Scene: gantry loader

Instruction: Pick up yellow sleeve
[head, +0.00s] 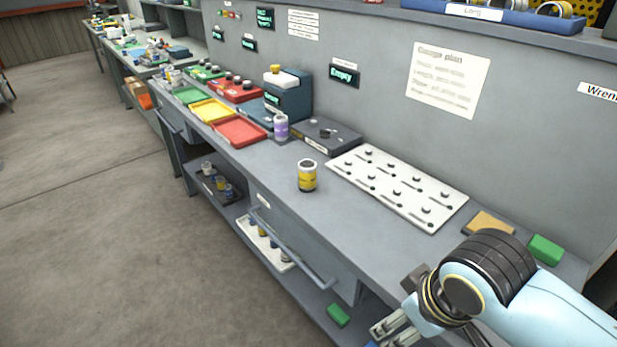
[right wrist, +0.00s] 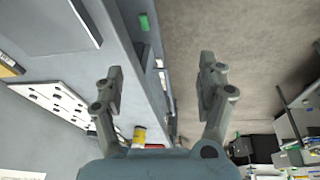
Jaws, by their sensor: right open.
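The yellow sleeve (head: 307,178), a short upright cylinder with a pale upper band and dark top, stands on the grey workbench (head: 285,225) near its front edge. In the right wrist view a small yellow shape (right wrist: 139,134), likely the same sleeve, shows low behind my gripper's left finger. My right gripper (head: 392,328) is beyond the bench's front edge at the lower right of the head view, well apart from the sleeve. In the right wrist view its two fingers (right wrist: 160,75) are spread with nothing between them. My left gripper is not in view.
A white pegged board (head: 397,187) lies right of the sleeve. A dark flat device (head: 326,136) and a purple sleeve (head: 281,128) stand behind it. A red tray (head: 240,131) is further left. A rail (head: 290,250) runs along the bench front. A green block (head: 338,316) lies on the lower shelf.

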